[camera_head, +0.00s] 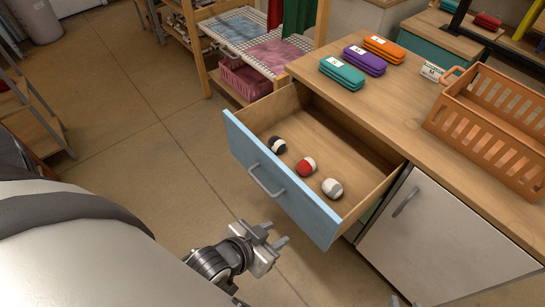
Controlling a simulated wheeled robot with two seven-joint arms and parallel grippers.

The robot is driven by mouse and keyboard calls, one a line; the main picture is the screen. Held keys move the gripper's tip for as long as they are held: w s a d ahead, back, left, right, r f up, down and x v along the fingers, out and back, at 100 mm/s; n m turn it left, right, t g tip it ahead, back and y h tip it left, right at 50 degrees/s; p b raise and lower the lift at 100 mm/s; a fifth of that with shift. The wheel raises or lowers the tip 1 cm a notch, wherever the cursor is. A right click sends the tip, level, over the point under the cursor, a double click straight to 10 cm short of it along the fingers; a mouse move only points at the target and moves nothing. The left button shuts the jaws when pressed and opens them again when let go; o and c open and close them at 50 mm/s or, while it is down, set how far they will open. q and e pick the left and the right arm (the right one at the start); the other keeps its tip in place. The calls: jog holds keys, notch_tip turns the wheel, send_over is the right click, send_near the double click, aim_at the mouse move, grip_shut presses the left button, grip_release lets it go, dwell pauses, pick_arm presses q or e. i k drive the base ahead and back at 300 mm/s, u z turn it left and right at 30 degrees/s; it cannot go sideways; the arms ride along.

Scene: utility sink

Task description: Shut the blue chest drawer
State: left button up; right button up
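The blue drawer (290,205) is pulled well out of the wooden-topped chest, with a grey bar handle (266,182) on its front. Inside it lie three balls: a black and white one (277,145), a red and white one (306,167) and a grey and white one (332,188). My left gripper (275,234) is just in front of and below the blue front, its two fingers apart and nothing between them. It appears clear of the handle. Only a small grey part at the bottom edge, maybe my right gripper (397,301), shows; its fingers cannot be made out.
The countertop (400,115) holds teal (342,73), purple (364,60) and orange (384,49) folded stacks and an orange slatted crate (490,130). A white cabinet door (440,240) is right of the drawer. A wooden rack (250,60) stands behind. Floor left of the drawer is clear.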

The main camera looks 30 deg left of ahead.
aim_at(344, 151)
jog(key=k, duration=0.4)
jog(key=u, duration=1.95)
jog(key=i, duration=0.65)
jog(key=z, duration=1.6)
